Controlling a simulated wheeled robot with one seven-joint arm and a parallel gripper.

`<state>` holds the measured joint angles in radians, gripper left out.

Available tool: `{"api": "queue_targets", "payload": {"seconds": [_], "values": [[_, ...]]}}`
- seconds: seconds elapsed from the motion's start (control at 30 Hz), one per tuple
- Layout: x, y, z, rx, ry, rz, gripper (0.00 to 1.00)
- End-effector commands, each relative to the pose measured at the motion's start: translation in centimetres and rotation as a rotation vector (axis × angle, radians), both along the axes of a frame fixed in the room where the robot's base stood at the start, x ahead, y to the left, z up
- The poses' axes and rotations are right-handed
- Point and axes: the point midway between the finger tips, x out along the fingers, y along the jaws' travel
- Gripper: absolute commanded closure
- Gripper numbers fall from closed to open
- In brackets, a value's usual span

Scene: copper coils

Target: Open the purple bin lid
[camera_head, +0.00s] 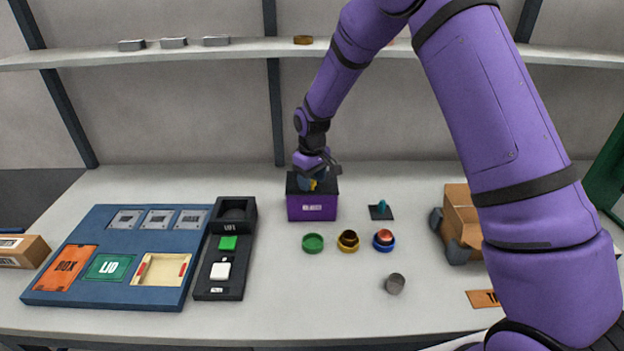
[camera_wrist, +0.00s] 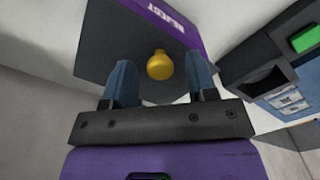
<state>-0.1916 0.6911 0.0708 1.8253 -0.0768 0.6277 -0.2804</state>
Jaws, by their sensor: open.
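The purple bin (camera_head: 312,208) stands at the back middle of the table, with a white label on its front. Its dark lid (camera_head: 293,184) is shut on top, partly hidden by my gripper. In the wrist view, the bin's purple front (camera_wrist: 165,17) and dark lid (camera_wrist: 105,40) show, with a round yellow knob (camera_wrist: 160,66) on the lid. My gripper (camera_wrist: 160,76) is open, with one blue finger on each side of the knob and gaps between. In the head view, my gripper (camera_head: 317,180) is low over the lid.
A black panel with a green button (camera_head: 228,243) lies left of the bin, beside a blue tray (camera_head: 110,298). Green (camera_head: 313,243), yellow (camera_head: 348,241) and blue (camera_head: 384,241) rings lie in front. A cardboard box (camera_head: 462,218) stands right. A shelf (camera_head: 210,54) runs behind.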

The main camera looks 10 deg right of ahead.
Motion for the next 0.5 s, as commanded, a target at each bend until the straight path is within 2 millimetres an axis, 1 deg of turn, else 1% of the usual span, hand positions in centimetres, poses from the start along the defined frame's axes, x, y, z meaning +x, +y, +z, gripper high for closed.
{"api": "queue_targets", "payload": {"seconds": [0.23,0.27,0.3,0.47,0.5], "values": [[0.00,0.00,-0.06,0.000,0.000,0.000,0.48],[0.00,0.00,-0.06,0.000,0.000,0.000,0.52],[-0.01,-0.01,-0.05,0.000,0.000,0.000,0.61],[-0.01,-0.01,-0.04,0.000,0.000,0.000,0.98],[-0.01,-0.01,-0.04,0.000,0.000,0.000,1.00]]}}
